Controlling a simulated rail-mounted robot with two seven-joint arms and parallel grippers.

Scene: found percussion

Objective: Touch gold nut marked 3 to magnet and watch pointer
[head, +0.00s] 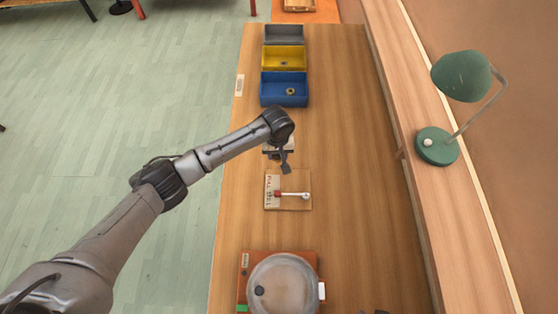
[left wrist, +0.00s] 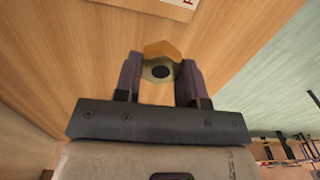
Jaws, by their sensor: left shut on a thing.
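My left gripper (head: 285,167) hangs over the table just behind the test board (head: 298,206). In the left wrist view its fingers (left wrist: 160,70) are shut on a gold hexagonal nut (left wrist: 162,50) with a dark hole; no number on it is readable. The board has a pale card reading "PULL TEST" and a white-and-red pointer (head: 292,195) lying across it, with a round end at right. I cannot make out the magnet for sure. The nut appears apart from the board. A small dark part at the bottom edge may be my right gripper (head: 374,312).
A green lamp (head: 437,146) stands at right. The table's right side is clear.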

